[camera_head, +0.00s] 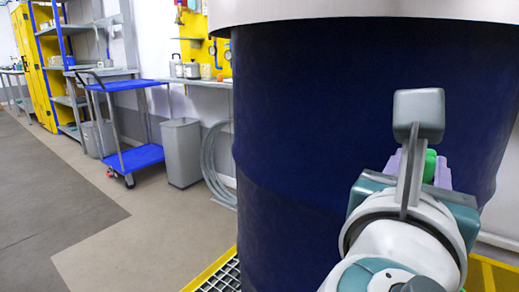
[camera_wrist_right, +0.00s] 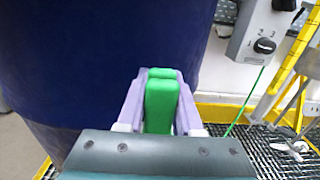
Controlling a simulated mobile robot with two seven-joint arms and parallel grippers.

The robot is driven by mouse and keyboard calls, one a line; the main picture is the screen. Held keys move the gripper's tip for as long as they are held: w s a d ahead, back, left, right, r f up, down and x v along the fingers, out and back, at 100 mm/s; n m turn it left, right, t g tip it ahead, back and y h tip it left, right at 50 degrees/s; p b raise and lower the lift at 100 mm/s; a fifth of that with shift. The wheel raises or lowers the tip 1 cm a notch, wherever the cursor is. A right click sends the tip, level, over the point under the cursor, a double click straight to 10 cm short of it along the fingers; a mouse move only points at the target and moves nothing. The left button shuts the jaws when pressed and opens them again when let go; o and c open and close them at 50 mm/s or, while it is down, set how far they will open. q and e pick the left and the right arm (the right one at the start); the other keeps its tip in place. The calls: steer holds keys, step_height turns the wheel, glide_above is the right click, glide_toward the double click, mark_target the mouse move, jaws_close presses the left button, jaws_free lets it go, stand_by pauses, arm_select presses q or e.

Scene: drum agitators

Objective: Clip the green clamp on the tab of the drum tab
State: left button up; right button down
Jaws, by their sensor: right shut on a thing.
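A large dark blue drum (camera_head: 310,120) with a pale grey upper part (camera_head: 350,10) fills the right half of the head view. The drum (camera_wrist_right: 90,60) also fills the upper left of the right wrist view. My right gripper (camera_head: 428,165) is in front of the drum, its purple fingers shut on the green clamp (camera_wrist_right: 160,105). In the head view the clamp (camera_head: 430,160) is mostly hidden behind my wrist. The clamp stands upright between the fingers in the wrist view. I cannot make out the drum's tab in either view. My left gripper is not in view.
The drum stands on a yellow-edged grating (camera_head: 215,270). A grey control box (camera_wrist_right: 262,30) with a dial and a green cord (camera_wrist_right: 246,103) are right of the clamp. A blue cart (camera_head: 125,120) and a grey bin (camera_head: 182,152) stand left, with open floor before them.

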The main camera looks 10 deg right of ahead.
steer(key=shift+f, duration=0.15)
steer(key=shift+f+b, duration=0.35)
steer(key=shift+f, duration=0.35)
steer(key=shift+c, duration=2.4)
jaws_free()
